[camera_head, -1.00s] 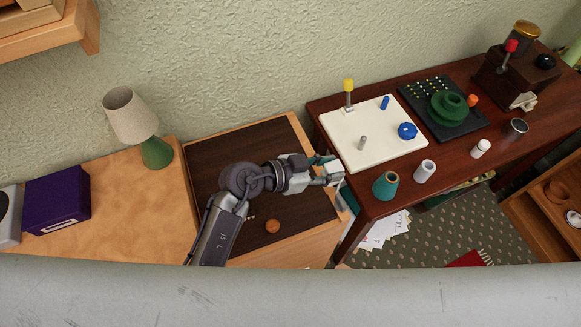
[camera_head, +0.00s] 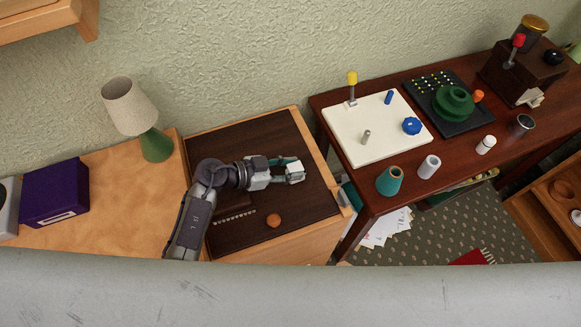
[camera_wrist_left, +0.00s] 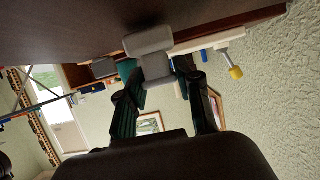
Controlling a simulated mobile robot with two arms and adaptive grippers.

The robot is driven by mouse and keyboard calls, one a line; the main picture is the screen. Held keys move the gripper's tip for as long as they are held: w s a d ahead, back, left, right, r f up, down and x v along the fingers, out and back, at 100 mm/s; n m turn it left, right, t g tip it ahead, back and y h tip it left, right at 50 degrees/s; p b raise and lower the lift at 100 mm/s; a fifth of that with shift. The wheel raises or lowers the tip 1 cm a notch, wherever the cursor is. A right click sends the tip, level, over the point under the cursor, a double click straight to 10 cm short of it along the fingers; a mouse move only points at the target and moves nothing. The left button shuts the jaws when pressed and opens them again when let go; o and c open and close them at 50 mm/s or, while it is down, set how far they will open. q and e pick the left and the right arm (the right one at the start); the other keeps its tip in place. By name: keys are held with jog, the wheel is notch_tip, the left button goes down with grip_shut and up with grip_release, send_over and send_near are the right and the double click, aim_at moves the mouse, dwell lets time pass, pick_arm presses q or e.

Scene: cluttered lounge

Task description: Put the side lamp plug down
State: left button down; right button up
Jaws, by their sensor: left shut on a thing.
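My left gripper (camera_head: 291,172) is shut on a pale grey-white plug (camera_head: 295,174). It holds the plug over the dark brown panel (camera_head: 262,140) on top of the wooden cabinet. Any gap between plug and panel is hard to judge. In the left wrist view the plug (camera_wrist_left: 150,68) sits between the two dark green fingers, close to a dark surface. The side lamp (camera_head: 133,106), with a beige shade and green base, stands on the light wood top to the left. My right gripper is not in view.
An orange ball (camera_head: 273,220) lies on the panel near its front. A dark item with a row of pale marks (camera_head: 232,219) lies beside my forearm. A purple box (camera_head: 55,193) stands left. The right desk holds a white board (camera_head: 375,145) and a teal vase (camera_head: 389,181).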

pick_arm(q)
jog(key=shift+f, duration=0.3)
jog(key=c, duration=0.8)
grip_release()
jog(key=shift+o, duration=0.2)
jog(key=shift+a+r, duration=0.25)
jog(key=shift+r, duration=0.2)
jog(key=v, duration=1.1)
jog(key=shift+s+a, duration=0.2)
